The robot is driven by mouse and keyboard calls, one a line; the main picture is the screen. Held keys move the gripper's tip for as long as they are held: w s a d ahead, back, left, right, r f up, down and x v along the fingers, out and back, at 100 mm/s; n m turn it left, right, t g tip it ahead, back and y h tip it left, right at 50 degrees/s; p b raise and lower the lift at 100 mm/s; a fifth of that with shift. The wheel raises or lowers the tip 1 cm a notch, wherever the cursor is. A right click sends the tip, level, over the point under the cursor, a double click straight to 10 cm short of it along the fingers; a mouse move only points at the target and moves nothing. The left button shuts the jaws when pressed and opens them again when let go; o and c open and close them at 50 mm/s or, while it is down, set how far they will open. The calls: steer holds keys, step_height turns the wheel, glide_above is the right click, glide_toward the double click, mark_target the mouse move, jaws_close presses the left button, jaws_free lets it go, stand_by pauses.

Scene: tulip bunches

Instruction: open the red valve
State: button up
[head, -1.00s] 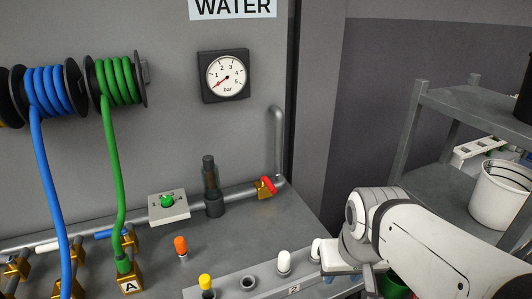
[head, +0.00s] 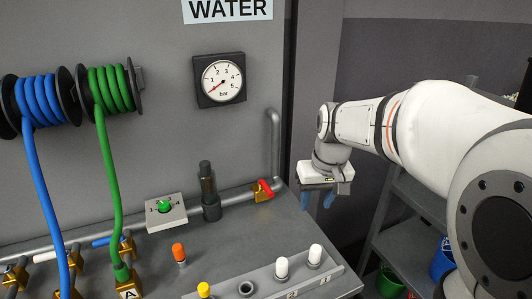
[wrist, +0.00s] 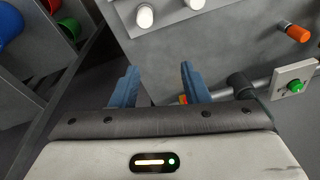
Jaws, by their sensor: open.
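The red valve (head: 265,189) is a red handle on a brass body, set in the grey pipe at the back of the bench, just left of the pipe's upward bend. The handle slants across the pipe. My gripper (head: 318,204) is open and empty, with blue fingers pointing down, to the right of the valve and apart from it. In the wrist view my gripper's fingers (wrist: 158,68) are spread with nothing between them. A small orange-brass patch shows beside the right finger there; it is probably the valve, mostly hidden.
A dark upright fitting (head: 209,190) and a green knob on a plate (head: 166,207) stand left of the valve. A pressure gauge (head: 220,80) hangs above, its needle low. White-capped pegs (head: 314,254) stand at the front. Shelving (head: 410,230) is to the right.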

steer(key=w+a+n+g+p, duration=0.15)
steer(key=w+a, duration=0.25)
steer(key=w, duration=0.7)
steer(key=n+y+p, duration=0.1)
steer(key=n+p, duration=0.1)
steer(key=p, duration=0.1)
glide_above(270, 190)
steer(key=d, duration=0.2)
step_height(270, 190, down, 6)
steer(key=f, duration=0.1)
steer(key=shift+m+g, duration=0.35)
steer(key=f, duration=0.2)
steer(key=a+f+p, duration=0.1)
steer(key=f, duration=0.3)
steer(key=shift+a+f, duration=0.3)
steer(key=shift+a, duration=0.05)
jaws_close()
